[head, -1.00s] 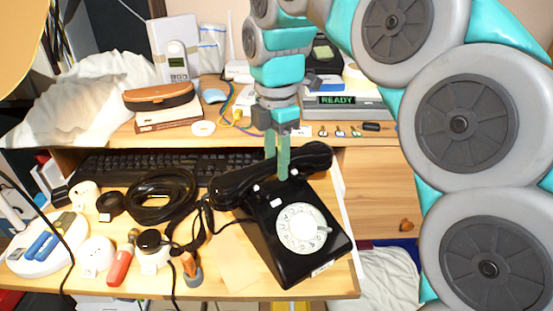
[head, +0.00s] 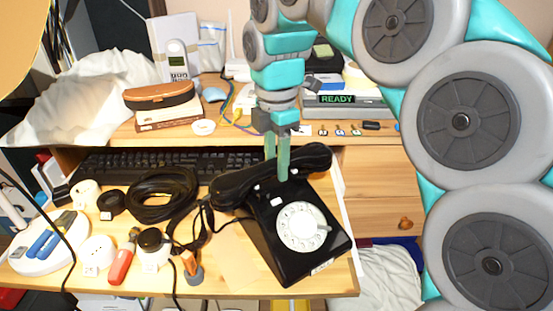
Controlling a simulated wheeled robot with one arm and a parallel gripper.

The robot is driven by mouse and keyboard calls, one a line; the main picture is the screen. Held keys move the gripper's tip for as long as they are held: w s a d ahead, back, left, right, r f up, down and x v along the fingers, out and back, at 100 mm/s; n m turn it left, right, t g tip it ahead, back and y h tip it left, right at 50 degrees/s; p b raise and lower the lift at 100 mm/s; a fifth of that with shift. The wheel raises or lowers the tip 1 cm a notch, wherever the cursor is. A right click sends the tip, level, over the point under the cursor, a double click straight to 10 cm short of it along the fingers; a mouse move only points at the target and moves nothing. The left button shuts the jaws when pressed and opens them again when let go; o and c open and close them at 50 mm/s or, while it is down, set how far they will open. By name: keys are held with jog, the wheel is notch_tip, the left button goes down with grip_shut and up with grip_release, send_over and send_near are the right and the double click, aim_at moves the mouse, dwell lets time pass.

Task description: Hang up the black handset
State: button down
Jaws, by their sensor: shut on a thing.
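The black dial phone (head: 297,258) with a white dial sits on the wooden desk near its front right. The black handset (head: 236,190) lies across the top rear of the phone, at its cradle, slanting from lower left to upper right. From this view I cannot tell whether it is fully seated. My gripper (head: 277,172) points down from above, its two green fingers shut on the middle of the handset. The fingertips are partly hidden at the handset. A black cord (head: 208,214) hangs at the handset's left end.
A keyboard (head: 150,165) lies behind the phone. Coiled black cable (head: 160,195), a red lighter-like item (head: 122,264) and white plugs (head: 97,252) crowd the desk to the left. A raised shelf behind holds a READY device (head: 345,99) and a glasses case (head: 158,95).

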jog(key=shift+f, duration=0.75)
jog(key=shift+c, duration=2.1)
grip_release()
jog(key=shift+r, duration=0.1)
jog(key=shift+r, duration=3.8)
